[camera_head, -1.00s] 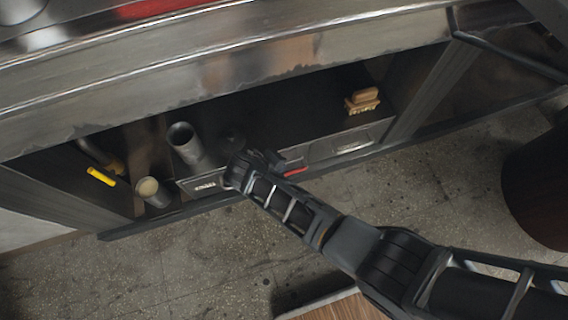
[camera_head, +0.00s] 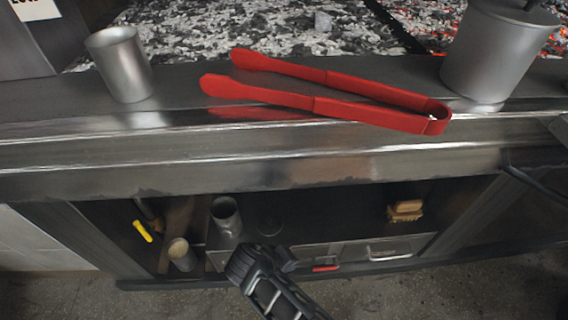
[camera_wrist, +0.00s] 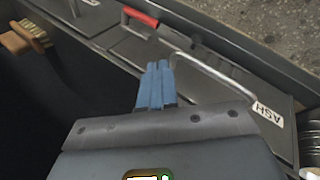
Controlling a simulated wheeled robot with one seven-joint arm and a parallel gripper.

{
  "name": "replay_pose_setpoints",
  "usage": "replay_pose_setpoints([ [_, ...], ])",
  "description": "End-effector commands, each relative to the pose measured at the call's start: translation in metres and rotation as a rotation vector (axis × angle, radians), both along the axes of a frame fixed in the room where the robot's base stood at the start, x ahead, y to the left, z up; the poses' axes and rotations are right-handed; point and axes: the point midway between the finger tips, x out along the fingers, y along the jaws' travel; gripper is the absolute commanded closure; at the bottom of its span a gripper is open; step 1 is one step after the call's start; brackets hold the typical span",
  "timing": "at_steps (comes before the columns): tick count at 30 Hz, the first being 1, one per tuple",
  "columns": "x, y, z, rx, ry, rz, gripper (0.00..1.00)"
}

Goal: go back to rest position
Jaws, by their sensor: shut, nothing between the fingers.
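My gripper (camera_head: 262,262) is at the front of the open shelf under the grill, in front of the drawer fronts, seen from above in the head view. In the wrist view its two blue fingers (camera_wrist: 157,82) are pressed together with nothing between them. Beyond the fingertips are a drawer front with a bent metal handle (camera_wrist: 212,78), an ASH label (camera_wrist: 268,112) and a red-gripped handle (camera_wrist: 140,17). Whether the fingers touch the drawer cannot be told.
The shelf holds a metal cylinder (camera_head: 226,218), a cup (camera_head: 181,254), a yellow-handled tool (camera_head: 143,231) and a brush (camera_head: 405,211). Bare floor (camera_head: 440,295) lies in front.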

Motion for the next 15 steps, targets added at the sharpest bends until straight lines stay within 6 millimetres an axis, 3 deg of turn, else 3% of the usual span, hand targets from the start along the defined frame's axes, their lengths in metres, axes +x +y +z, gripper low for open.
replay_pose_setpoints([
  [5,-0.002,-0.001,-0.002,0.004,0.001,0.001,1.00],
  [8,-0.013,-0.005,-0.011,0.037,0.002,0.006,1.00],
  [15,-0.078,-0.022,-0.046,0.250,-0.034,0.029,1.00],
])
